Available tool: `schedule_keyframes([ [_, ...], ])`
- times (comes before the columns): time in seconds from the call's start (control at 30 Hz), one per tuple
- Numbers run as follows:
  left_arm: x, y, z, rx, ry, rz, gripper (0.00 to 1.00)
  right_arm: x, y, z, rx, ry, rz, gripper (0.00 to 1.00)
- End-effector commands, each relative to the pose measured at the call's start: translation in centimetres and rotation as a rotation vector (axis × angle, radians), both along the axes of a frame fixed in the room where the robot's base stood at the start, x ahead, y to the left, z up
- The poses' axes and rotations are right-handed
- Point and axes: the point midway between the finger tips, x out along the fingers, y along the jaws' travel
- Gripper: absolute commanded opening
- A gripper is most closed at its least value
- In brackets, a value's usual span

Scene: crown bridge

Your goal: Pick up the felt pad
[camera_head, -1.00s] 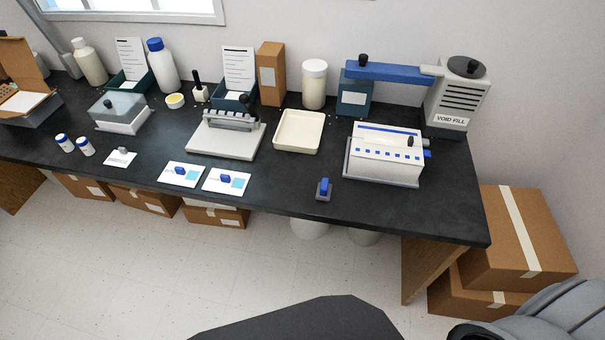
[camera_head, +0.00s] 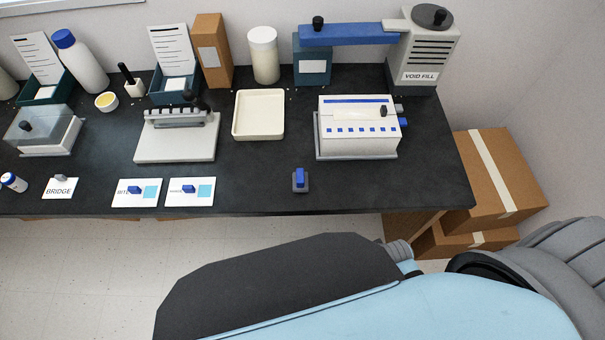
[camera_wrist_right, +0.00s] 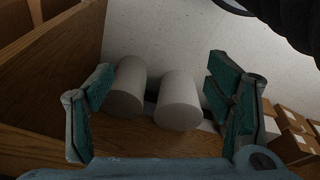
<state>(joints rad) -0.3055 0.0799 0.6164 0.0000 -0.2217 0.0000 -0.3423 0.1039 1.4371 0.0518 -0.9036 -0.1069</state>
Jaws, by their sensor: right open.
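No object is clearly recognisable as the felt pad. A small dark grey block with a blue grip (camera_head: 300,181) stands alone near the bench's front edge. Small blue-grey pieces (camera_head: 134,190) and (camera_head: 189,188) lie on two white cards left of it; which of these, if any, is the felt pad I cannot tell. My right gripper (camera_wrist_right: 160,105) shows in the wrist view, with its teal-padded fingers wide apart and nothing between them. It faces the space under a wooden structure, away from the bench top. My left gripper is not in view.
The dark bench (camera_head: 250,190) holds a cream tray (camera_head: 259,136), a white machine (camera_head: 356,145) and the void fill unit (camera_head: 422,45). Cardboard boxes (camera_head: 500,190) are stacked at right. Two pale cylinders (camera_wrist_right: 178,102) stand before my right gripper, and a wooden panel (camera_wrist_right: 60,60) is at its left.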

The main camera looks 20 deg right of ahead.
Motion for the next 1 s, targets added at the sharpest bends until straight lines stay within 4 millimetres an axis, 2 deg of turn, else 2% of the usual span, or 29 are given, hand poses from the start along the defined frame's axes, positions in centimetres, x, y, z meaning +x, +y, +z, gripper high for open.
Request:
schedule_keyframes([
  [0.03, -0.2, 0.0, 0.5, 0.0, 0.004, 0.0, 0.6, 1.6, 0.3, 3.0, 0.002, -0.02, 0.018, 0.73],
  [0.1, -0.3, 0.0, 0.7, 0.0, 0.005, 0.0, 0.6, 3.3, 0.9, 6.8, 0.007, -0.035, 0.05, 0.73],
  [0.2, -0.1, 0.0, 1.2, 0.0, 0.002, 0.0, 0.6, 7.1, 2.3, 12.5, 0.033, -0.046, 0.187, 0.73],
  [0.37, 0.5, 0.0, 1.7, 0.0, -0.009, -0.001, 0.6, 10.8, 4.6, 20.6, 0.061, -0.061, 0.468, 0.73],
  [0.4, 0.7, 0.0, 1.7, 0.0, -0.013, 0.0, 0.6, 12.1, 5.2, 21.8, 0.072, -0.06, 0.559, 0.73],
  [0.47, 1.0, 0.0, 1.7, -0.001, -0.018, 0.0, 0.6, 14.2, 5.9, 22.1, 0.096, -0.054, 0.671, 0.73],
  [0.6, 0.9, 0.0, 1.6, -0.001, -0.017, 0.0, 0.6, 18.7, 7.5, 24.3, 0.147, -0.07, 0.927, 0.73],
  [0.7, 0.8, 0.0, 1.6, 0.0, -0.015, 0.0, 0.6, 21.1, 8.4, 26.3, 0.178, -0.094, 1.08, 0.73],
  [0.8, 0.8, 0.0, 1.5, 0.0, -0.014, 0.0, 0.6, 22.4, 9.2, 27.3, 0.199, -0.113, 1.181, 0.73],
  [0.87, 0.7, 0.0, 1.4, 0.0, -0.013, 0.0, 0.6, 22.8, 9.7, 26.9, 0.206, -0.117, 1.207, 0.73],
  [1.0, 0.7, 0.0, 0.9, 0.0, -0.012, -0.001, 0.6, 23.0, 11.0, 23.4, 0.209, -0.114, 1.211, 0.73],
])
